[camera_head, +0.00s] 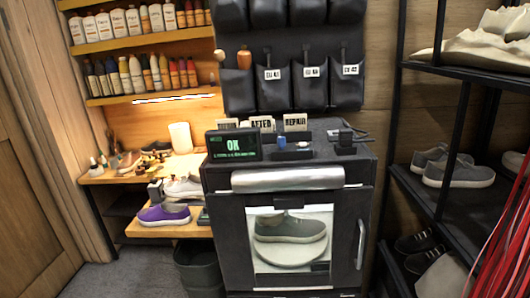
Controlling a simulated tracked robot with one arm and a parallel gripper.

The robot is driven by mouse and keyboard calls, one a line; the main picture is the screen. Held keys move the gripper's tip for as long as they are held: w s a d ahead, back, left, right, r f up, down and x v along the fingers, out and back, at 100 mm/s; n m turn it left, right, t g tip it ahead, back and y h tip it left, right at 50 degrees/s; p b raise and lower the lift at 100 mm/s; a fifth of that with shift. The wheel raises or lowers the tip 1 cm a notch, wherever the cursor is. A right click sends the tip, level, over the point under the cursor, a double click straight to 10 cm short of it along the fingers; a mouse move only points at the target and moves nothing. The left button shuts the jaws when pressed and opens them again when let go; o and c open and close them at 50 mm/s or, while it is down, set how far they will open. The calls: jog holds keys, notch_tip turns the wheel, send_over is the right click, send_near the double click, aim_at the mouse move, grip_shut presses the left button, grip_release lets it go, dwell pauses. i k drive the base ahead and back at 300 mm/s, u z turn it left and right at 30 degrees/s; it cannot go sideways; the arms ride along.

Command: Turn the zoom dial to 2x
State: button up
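I cannot single out the zoom dial for sure, and any marks such as 2x are too small to read. A black cabinet (225,185) stands in the centre, with a small blue upright piece (282,142) and a small pale piece (303,144) on its top. A small black device (346,141) sits at the top right of the cabinet. A grey sneaker (290,228) shows behind the cabinet's front window. My gripper is not in view.
A shelf with bottles (125,22) hangs at upper left. A wooden bench (100,177) with a purple shoe (163,214) below stands left. A bin (200,268) stands beside the cabinet. A black shoe rack (435,75) and red strands (505,240) are at right. Grey floor is free at lower left.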

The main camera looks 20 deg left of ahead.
aim_at(280, 140)
jog(key=z, duration=0.1)
jog(key=k, duration=0.35)
jog(key=u, duration=0.9)
jog(key=i, duration=1.9)
jog(key=z, duration=0.25)
